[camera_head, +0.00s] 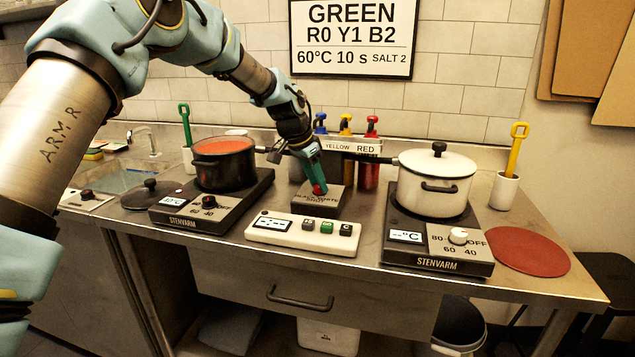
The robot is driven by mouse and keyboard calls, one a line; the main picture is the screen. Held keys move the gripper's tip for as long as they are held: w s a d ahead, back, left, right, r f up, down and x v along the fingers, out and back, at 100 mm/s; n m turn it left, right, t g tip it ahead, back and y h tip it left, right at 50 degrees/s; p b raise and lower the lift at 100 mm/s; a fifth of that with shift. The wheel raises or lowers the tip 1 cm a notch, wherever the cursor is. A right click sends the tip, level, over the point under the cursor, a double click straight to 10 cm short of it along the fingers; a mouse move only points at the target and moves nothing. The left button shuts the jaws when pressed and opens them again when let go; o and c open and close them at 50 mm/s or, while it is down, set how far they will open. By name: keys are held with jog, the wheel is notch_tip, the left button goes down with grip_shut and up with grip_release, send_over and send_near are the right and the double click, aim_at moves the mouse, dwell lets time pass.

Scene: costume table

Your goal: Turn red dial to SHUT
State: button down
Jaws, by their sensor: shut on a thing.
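The red dial (319,190) sits on a small dark box (320,208) with white lettering, at the middle of the counter between the two hot plates. The lettering is too small and partly covered to read surely, so I cannot tell which mark the dial points at. My gripper (315,181) reaches down from the upper left, with its green fingers shut on the red dial. The fingers hide the dial's upper part.
A black pot (224,170) of red liquid is on the left hot plate (180,216). A lidded white pot (436,184) is on the right one (437,258). A white button panel (302,234) lies in front. Coloured bottles (368,172) stand behind.

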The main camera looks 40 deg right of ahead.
jog(key=shift+w+m, duration=0.1)
jog(key=shift+m, duration=0.5)
jog(key=shift+g, duration=0.3)
jog(key=c, duration=0.5)
grip_release()
jog(key=b+v, duration=0.2)
jog(key=v, duration=0.8)
jog(key=shift+r, duration=0.4)
